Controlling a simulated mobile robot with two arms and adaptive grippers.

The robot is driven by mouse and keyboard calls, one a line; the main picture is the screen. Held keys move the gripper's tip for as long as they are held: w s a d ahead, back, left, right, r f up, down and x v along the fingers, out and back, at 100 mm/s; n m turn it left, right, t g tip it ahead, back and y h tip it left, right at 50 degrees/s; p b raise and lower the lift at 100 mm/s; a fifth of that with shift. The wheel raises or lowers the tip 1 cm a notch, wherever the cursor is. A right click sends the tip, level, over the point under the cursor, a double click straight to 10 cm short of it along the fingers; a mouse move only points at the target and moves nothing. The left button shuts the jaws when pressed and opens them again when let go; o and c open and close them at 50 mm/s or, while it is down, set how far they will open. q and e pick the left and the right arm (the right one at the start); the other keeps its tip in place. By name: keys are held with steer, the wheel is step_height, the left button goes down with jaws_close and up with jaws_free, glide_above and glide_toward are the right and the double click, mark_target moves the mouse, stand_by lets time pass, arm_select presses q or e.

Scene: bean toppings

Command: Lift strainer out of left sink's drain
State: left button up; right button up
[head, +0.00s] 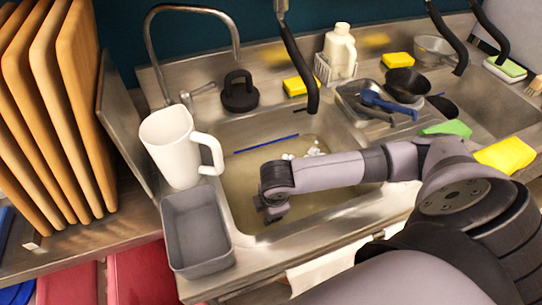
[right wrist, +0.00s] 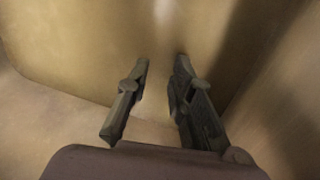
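The left sink (head: 240,187) holds murky, brownish water. My right arm reaches in from the right, and its gripper (head: 272,212) points down into the left sink near its front left part. In the right wrist view my right gripper (right wrist: 161,65) has its two fingers apart with nothing between them. Tan basin surfaces surround it there. I cannot make out the strainer or the drain in either view; the water and my arm cover much of the sink bottom. My left gripper is not in view.
A white pitcher (head: 172,147) and a grey bin (head: 197,232) stand at the sink's left edge. A blue stick (head: 266,143) and white bits (head: 313,150) lie in the sink. A black plunger-like object (head: 239,92) stands behind. A dish tray (head: 350,98) sits between the sinks.

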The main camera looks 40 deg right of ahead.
steer(key=f, duration=0.3)
steer(key=w+f, duration=0.1)
steer(key=f, duration=0.4)
steer(key=shift+w+d+f, duration=0.4)
jaws_close()
